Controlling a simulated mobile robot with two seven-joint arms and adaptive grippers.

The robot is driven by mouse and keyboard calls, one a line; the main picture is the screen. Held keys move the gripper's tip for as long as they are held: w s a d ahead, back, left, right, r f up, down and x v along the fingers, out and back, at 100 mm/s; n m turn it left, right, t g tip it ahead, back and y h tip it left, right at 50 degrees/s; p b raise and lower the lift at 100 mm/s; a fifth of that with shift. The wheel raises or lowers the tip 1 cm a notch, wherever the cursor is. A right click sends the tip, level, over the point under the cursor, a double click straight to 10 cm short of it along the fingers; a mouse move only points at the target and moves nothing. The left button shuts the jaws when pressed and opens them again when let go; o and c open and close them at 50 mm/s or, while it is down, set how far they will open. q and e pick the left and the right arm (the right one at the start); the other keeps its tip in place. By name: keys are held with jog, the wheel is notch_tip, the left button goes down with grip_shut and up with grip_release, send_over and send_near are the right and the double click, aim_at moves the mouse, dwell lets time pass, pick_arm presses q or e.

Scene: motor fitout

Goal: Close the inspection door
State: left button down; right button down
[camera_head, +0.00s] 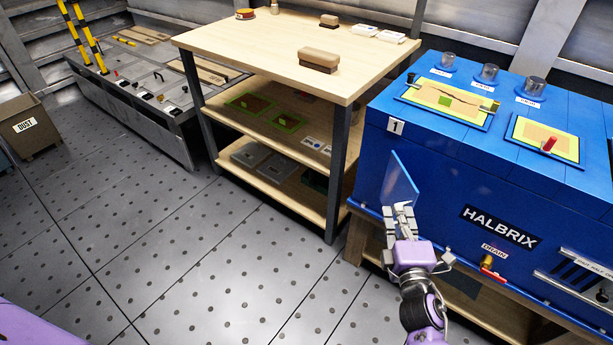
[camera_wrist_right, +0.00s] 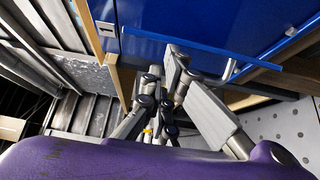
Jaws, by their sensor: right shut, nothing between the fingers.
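The inspection door seems to be the thin blue panel (camera_head: 401,181) standing out at an angle from the front left part of the blue HALBRIX machine (camera_head: 455,185). It looks open. My right gripper (camera_head: 402,212) is at the panel's lower edge, fingers pointing up toward it. Its fingers are shut and hold nothing. I cannot tell whether they touch the panel. The right wrist view shows the gripper fingers (camera_wrist_right: 172,95) in front of the machine's blue face (camera_wrist_right: 205,25); which part there is the door is unclear. My left gripper is not in view.
A wooden shelf table (camera_head: 255,45) stands left of the machine, its leg close to my right gripper. A drain valve with a red handle (camera_head: 492,272) and a silver rail (camera_head: 575,290) stick out from the machine's front. The floor (camera_head: 200,260) at the left is clear.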

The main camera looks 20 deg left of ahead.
jog(key=w+d+n+g+y+b, duration=0.1)
jog(key=w+d+n+y, duration=0.1)
jog(key=d, duration=0.1)
jog(key=w+d+n+g+y+b, duration=0.1)
jog(key=w+d+g+y+b, duration=0.1)
jog(key=w+d, duration=0.1)
jog(key=w+d+n+g+y+b, duration=0.2)
jog(key=w+d+y, duration=0.1)
jog(key=d, duration=0.1)
jog(key=shift+w+d+n, duration=0.1)
jog(key=shift+w+n, duration=0.1)
jog(key=shift+n, duration=0.1)
dwell(0.5)
